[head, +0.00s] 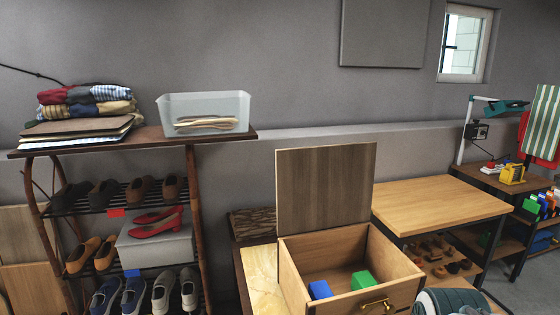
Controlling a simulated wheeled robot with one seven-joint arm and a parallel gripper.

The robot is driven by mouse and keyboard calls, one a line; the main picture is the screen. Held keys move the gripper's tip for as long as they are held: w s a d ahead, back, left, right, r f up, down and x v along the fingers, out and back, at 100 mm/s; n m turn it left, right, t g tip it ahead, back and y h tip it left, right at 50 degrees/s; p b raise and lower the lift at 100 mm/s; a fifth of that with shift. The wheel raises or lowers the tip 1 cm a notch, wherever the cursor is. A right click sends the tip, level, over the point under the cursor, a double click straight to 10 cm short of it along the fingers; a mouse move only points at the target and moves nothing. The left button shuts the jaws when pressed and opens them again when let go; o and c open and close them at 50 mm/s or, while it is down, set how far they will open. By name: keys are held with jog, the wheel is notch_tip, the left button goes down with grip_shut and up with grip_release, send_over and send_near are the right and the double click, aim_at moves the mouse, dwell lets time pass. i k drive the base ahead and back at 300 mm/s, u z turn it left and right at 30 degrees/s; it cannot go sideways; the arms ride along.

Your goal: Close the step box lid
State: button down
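The step box (402,293) is a light wooden box at the lower middle of the head view. Its wooden lid (325,190) stands upright at the back edge, so the box is open. A blue block (320,289) and a green block (364,280) lie inside. The lower part of the box is cut off by the picture's bottom edge. My gripper is not in view.
A shoe rack (130,146) with a clear bin (204,112) on top stands left. A wooden table (440,205) is right of the box, and a dark green and white rounded object (455,302) is at the box's right front. The space above the box looks clear.

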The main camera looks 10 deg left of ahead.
aim_at(324, 187)
jog(key=k, duration=0.55)
jog(key=u, duration=1.75)
jog(key=i, duration=3.1)
jog(key=z, duration=2.35)
